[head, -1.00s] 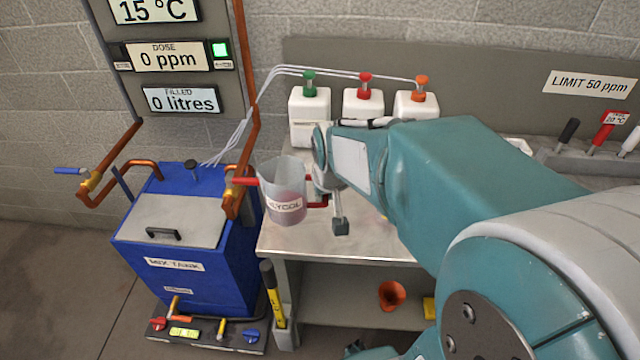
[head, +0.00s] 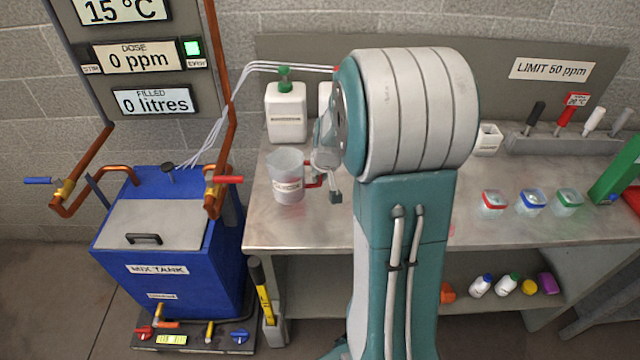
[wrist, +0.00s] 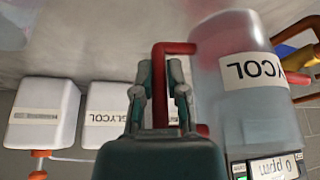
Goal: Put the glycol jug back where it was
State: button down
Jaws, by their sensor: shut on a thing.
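The glycol jug (head: 287,178) is a clear, cloudy measuring jug with a red handle. It is upright at the left end of the steel bench (head: 290,232), and I cannot tell whether its base touches the top. In the wrist view the jug (wrist: 235,85) shows its GLYCOL label upside down. My gripper (wrist: 165,88) is shut on the red handle; in the head view my gripper (head: 328,184) is partly hidden by my arm. Behind the jug stands a white bottle with a green cap (head: 286,108). The wrist view shows a white GLYCOL bottle (wrist: 107,112).
The blue mix tank (head: 165,235), with a grey lid and copper pipes, stands left of the bench. Several small lidded tubs (head: 531,202) and a tool rack (head: 560,147) are on the right. The bench front left of my arm is clear.

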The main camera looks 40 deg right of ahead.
aim_at(321, 183)
jog(key=f, duration=0.1)
jog(key=d+f, duration=0.1)
jog(key=f, duration=0.1)
jog(key=shift+w+d+f, duration=0.15)
jog(key=shift+d+f, duration=0.15)
jog(key=shift+f, duration=0.05)
jog(key=shift+a, duration=0.3)
jog(key=c, duration=0.7)
grip_release()
jog(key=shift+a, duration=0.2)
jog(key=shift+d, duration=0.15)
jog(key=shift+d, duration=0.1)
